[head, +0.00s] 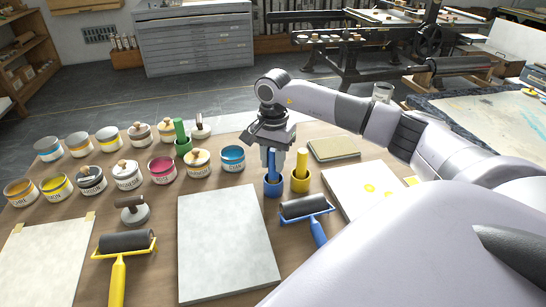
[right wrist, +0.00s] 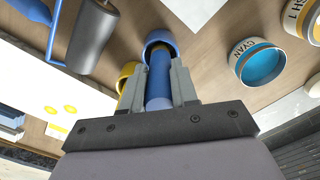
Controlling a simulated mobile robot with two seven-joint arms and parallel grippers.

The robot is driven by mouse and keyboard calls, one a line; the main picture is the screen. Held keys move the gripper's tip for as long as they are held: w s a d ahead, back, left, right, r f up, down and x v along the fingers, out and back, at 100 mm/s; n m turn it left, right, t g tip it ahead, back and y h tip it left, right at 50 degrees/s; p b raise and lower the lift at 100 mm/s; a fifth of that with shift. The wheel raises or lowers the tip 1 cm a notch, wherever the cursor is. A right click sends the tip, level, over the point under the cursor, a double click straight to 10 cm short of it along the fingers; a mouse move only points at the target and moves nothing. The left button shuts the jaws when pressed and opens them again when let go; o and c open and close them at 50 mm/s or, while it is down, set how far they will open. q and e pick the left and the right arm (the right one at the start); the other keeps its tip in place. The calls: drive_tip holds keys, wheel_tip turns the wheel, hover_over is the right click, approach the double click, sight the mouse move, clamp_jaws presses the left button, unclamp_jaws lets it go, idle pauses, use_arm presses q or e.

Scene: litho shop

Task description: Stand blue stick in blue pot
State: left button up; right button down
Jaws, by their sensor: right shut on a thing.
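My right gripper (head: 272,158) is shut on the blue stick (head: 272,168), which is upright. The stick also shows between the fingers in the right wrist view (right wrist: 158,90). The blue pot (head: 273,189) stands on the table directly below the gripper. In the right wrist view the pot's rim (right wrist: 160,36) is around the stick's far end, which appears to be within the pot's mouth; how deep it sits is hidden. My left gripper is not in view.
A yellow pot (head: 300,184) with a stick in it stands close on the right. A blue-handled roller (head: 304,207) lies just in front. A cyan ink can (head: 232,159) and several other cans stand to the left. A grey slab (head: 228,243) lies in front.

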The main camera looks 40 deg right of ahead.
drive_tip(key=shift+f, duration=0.25)
drive_tip(key=c, duration=0.8)
unclamp_jaws()
drive_tip(key=shift+r, duration=3.6)
